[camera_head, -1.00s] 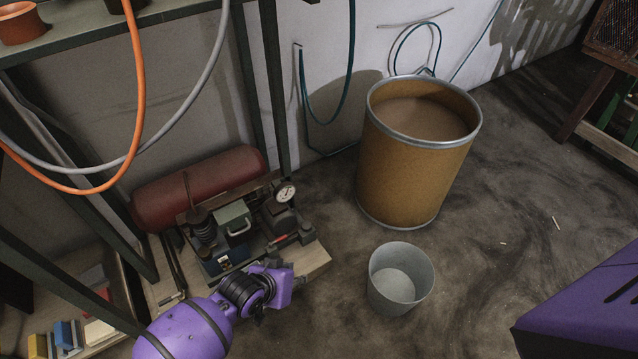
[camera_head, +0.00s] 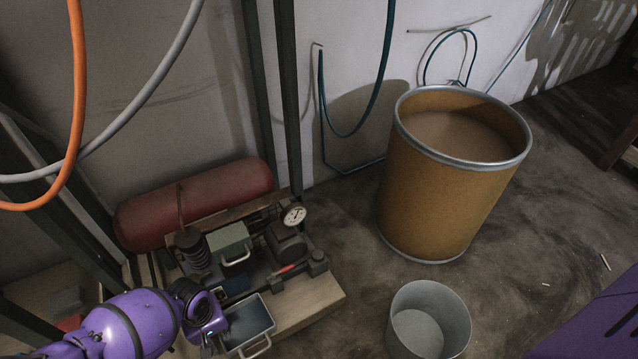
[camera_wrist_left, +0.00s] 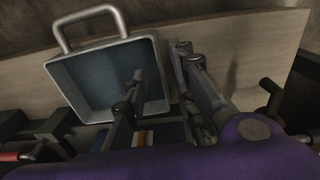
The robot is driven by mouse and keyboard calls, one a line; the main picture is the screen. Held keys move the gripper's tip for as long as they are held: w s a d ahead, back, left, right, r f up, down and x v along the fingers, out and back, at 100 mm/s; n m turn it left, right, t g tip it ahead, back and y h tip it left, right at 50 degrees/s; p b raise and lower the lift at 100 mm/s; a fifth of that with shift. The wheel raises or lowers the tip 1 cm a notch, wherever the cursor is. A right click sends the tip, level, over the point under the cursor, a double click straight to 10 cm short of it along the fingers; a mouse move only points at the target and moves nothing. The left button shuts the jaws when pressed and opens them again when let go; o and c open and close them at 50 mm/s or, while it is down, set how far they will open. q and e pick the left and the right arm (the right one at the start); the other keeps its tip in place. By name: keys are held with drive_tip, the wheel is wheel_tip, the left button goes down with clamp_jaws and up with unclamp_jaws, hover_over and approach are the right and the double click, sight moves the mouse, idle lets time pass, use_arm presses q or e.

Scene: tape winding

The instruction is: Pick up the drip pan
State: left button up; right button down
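The drip pan (camera_head: 250,321) is a shallow rectangular tray with a dark blue-grey inside, a light rim and a metal bar handle. It sits at the front of the machine's wooden base, right of my left gripper (camera_head: 210,336). In the left wrist view the pan (camera_wrist_left: 88,82) fills the upper left, its handle toward the top. My left gripper (camera_wrist_left: 162,66) has its fingers apart, one over the pan's inside and one beyond its side wall. I see no clear contact. My right gripper is not in view.
A compressor with a red tank (camera_head: 195,203) and a gauge (camera_head: 294,215) stands behind the pan. A grey bucket (camera_head: 455,318) and a large brown drum (camera_head: 435,210) stand to the right. Orange (camera_head: 75,100) and grey hoses hang at upper left. Floor shows between base and bucket.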

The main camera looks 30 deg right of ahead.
sight(220, 338)
use_arm(q)
wheel_tip(220, 338, down, 4)
drive_tip(key=shift+w+a+r+b, duration=0.1)
drive_tip(key=shift+w+r+b, duration=0.05)
drive_tip(key=shift+b, duration=0.9)
clamp_jaws()
